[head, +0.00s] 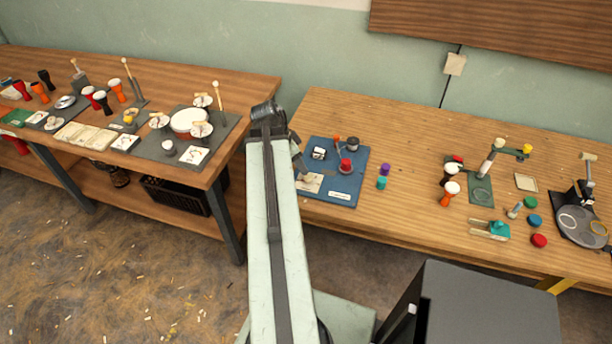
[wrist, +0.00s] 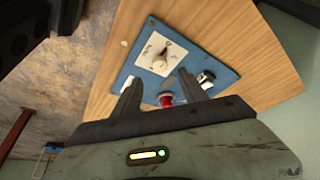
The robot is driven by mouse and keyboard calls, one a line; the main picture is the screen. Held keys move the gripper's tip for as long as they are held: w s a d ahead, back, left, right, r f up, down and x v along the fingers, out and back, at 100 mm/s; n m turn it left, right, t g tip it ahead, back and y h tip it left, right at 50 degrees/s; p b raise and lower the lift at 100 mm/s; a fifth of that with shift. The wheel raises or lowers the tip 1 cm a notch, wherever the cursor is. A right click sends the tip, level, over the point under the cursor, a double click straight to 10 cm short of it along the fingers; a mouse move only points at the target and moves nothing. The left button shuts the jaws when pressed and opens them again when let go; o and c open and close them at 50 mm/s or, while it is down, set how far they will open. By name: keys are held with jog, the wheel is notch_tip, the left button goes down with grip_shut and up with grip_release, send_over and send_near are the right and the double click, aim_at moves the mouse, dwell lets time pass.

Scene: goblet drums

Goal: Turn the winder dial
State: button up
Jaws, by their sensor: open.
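The winder dial (wrist: 160,63) is a pale knob with a dark pointer on a white square plate (wrist: 146,50), fixed to a blue board (wrist: 195,57). In the head view the same white plate (head: 309,187) shows at the left front of the blue board (head: 343,187), partly covered by my arm's end. My gripper (wrist: 157,76) is open and empty. In the wrist view its two dark fingers point towards the board, and the dial appears just beyond and between the fingertips. I cannot tell the exact gap; no contact shows.
On the board, a red knob (head: 345,164) and a black-and-white part (head: 319,153) stand near the dial. Purple (head: 385,169) and teal (head: 381,183) pieces stand right of the board. The wooden table (head: 420,200) is clear around them. Its front edge is close to the board.

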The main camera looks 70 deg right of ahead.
aim_at(307, 176)
jog(key=b+x, duration=0.7)
jog(key=x, duration=0.1)
jog(key=shift+r, duration=0.1)
grip_shut()
